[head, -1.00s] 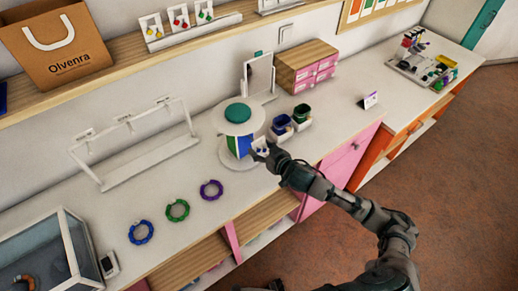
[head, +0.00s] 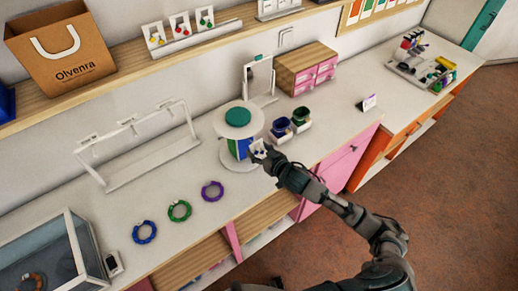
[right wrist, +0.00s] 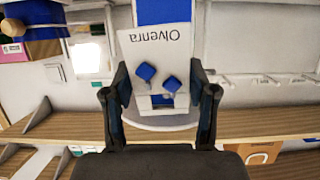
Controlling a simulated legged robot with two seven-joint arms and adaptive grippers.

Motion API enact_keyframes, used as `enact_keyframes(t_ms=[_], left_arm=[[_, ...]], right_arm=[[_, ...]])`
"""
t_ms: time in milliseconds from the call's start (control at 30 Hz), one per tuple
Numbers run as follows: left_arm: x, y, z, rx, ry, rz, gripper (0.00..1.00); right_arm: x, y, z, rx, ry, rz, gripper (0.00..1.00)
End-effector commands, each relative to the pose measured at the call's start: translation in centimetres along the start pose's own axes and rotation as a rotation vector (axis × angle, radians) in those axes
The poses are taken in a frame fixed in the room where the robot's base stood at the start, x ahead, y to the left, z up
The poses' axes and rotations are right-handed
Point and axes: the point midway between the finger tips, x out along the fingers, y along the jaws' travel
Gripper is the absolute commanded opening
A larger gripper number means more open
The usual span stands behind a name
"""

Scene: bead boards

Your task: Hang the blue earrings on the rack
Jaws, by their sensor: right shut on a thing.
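The blue earrings (right wrist: 145,72) show in the right wrist view on a white card (right wrist: 150,45) marked "Olvenra", which appears upside down there. My right gripper (right wrist: 160,88) is shut on this card, with a finger at each side. In the head view the right gripper (head: 264,154) holds the small white card just in front of the round display stand (head: 222,127). Whether the card touches the stand is unclear. The white rack (head: 150,172), a bar frame with small labels along its top bar, stands to the left on the counter. My left gripper is not in view.
Blue (head: 143,232), green (head: 179,211) and purple (head: 212,191) bead rings lie in front of the rack. A glass case (head: 75,245) stands at lower left. Two small bins (head: 300,125) and a mirror (head: 259,75) are beyond the stand. Earring cards stand on the upper shelf (head: 215,35).

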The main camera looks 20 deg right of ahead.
Motion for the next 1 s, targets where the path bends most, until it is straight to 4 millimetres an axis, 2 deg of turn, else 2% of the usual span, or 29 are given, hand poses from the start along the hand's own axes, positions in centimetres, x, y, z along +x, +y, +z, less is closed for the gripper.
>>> enact_keyframes(t_ms=[33, 167, 1000], left_arm=[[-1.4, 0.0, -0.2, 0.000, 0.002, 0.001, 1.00], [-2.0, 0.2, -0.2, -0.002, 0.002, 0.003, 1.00], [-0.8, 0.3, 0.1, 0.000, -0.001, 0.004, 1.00]], right_arm=[[-0.1, -0.1, -0.6, 0.003, -0.002, 0.000, 0.30], [0.2, -0.1, -0.3, 0.000, -0.003, 0.003, 0.30], [2.0, 0.0, -0.6, -0.002, -0.001, 0.002, 0.30]])
